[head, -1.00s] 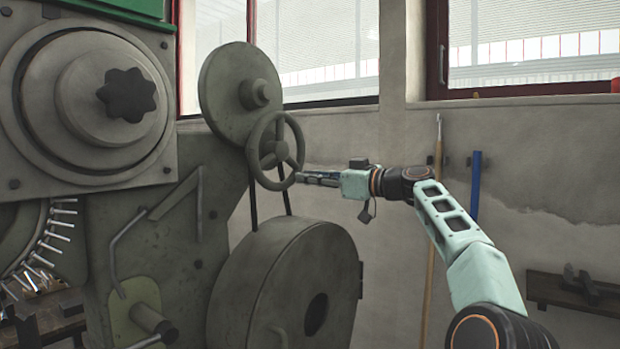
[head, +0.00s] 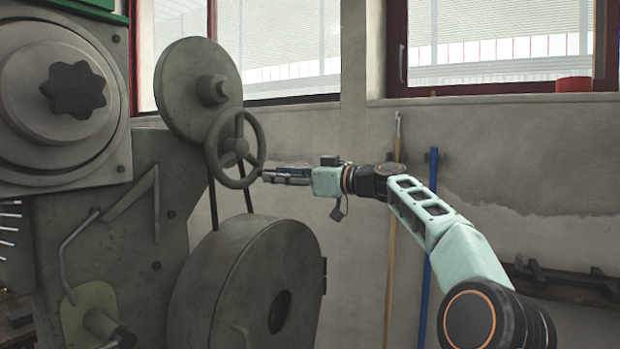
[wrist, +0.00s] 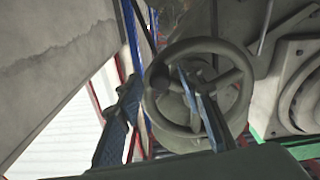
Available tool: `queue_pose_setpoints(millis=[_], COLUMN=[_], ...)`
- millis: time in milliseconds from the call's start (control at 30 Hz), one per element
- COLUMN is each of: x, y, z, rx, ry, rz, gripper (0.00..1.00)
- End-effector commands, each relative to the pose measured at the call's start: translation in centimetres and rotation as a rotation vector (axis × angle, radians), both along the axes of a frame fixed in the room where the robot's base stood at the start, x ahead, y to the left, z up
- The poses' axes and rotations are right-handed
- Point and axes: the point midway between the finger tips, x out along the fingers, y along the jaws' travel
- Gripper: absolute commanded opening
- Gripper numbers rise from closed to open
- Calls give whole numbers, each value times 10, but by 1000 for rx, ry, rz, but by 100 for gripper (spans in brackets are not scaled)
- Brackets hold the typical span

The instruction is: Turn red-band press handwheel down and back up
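The grey-green handwheel (head: 255,128) with spokes and a hub stands on the right side of the large press (head: 112,200). No red band shows on the visible part of the press. My gripper (head: 266,176) reaches in from the right, its fingertips at the wheel's lower right rim. In the wrist view, my gripper (wrist: 157,82) is open. One finger is left of the handwheel (wrist: 232,108) and the other overlaps its face. The left part of the rim appears between them. I cannot tell whether either finger touches it.
A round disc (head: 180,88) is above the wheel and a big drum housing (head: 225,285) below it. A dark star knob (head: 75,90) is on the press front. A wooden pole (head: 390,260) and a blue bar (head: 430,220) lean on the wall (head: 300,130) behind my arm.

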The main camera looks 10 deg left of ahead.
Motion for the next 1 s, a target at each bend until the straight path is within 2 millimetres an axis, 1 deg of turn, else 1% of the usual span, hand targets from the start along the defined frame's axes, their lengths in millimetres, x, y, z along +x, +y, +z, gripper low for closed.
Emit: queue_pose_setpoints(millis=[33,167,400,533,700,1000], x=[-2,-9,-23,-29,-34,-35], y=[-10,-26,-60,-74,-83,-85], z=[1,1,1,0,1,1], rx=[0,0,1,1,1,2], ry=[1,0,1,1,0,-1], rz=[-4,-4,-3,-3,-1,0], gripper=[34,34,34,34,34,34])
